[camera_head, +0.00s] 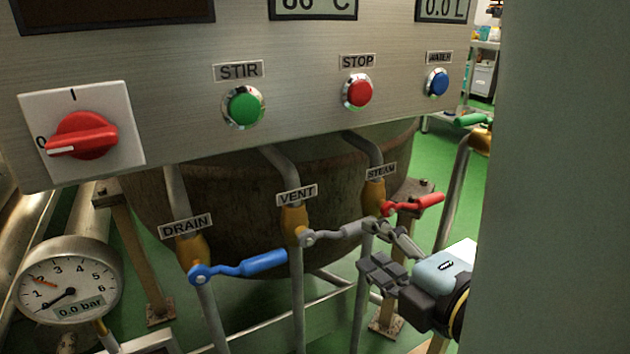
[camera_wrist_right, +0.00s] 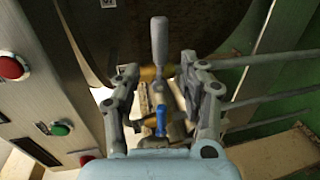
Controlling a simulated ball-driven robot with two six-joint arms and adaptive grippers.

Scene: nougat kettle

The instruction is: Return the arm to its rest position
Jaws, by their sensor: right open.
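My right gripper (camera_head: 374,251) is open, low at the right of the head view, just beside the free end of the grey vent lever (camera_head: 345,232). In the right wrist view the gripper (camera_wrist_right: 160,75) has its two fingers spread, with the grey vent lever (camera_wrist_right: 159,50) showing in line with the gap. I see nothing held. I cannot tell whether a finger touches the lever. My left gripper is in neither view.
The blue drain lever (camera_head: 250,265) and red steam lever (camera_head: 418,204) flank the vent lever. Behind the pipes stands the dark kettle (camera_head: 235,200). Above is the control panel (camera_head: 300,75) with its buttons. A pressure gauge (camera_head: 85,270) sits at the lower left.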

